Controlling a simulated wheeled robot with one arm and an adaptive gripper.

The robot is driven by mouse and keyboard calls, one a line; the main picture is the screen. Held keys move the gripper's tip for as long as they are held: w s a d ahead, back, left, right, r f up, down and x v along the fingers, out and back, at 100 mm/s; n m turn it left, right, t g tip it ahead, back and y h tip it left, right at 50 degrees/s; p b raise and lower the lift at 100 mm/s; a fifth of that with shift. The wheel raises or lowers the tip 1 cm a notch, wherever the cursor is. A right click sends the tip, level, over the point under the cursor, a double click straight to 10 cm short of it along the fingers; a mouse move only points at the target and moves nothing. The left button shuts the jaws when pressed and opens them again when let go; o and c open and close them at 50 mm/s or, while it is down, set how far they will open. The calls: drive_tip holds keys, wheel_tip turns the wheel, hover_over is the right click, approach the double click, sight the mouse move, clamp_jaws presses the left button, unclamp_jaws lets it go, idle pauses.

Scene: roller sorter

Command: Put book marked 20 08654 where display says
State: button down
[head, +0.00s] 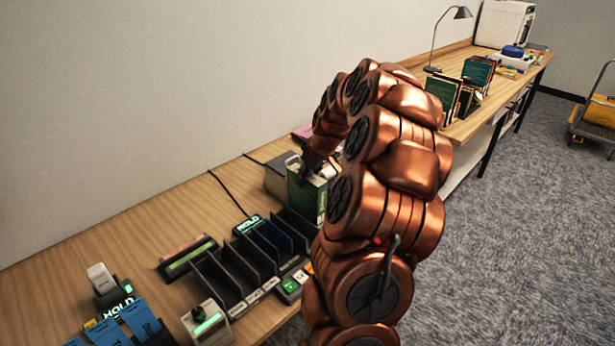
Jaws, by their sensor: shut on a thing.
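My gripper (311,167) is at the far side of the sorter, partly hidden by my copper arm. It is shut on a green book (306,196) with a pale top edge, held upright by the right end of the sorter. The book's number cannot be read. The sorter (232,281) has several dark upright dividers and small white labels along its front, too small to read. A small display (250,225) behind it shows green text that looks like HOLD. A second display (119,306) at the lower left shows similar text.
A dark box-like thing (280,178) stands behind the book. Blue cards (139,318), a small device with a green screen (206,322) and a long dark unit (187,257) are near the sorter. Upright books (478,72) stand on the far bench. Bare wood lies along the wall.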

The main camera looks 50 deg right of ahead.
drive_tip(key=shift+f+b, duration=0.5)
drive_tip(key=shift+f, duration=0.05)
drive_tip(key=c, duration=0.6)
unclamp_jaws()
drive_tip(key=v, duration=1.2)
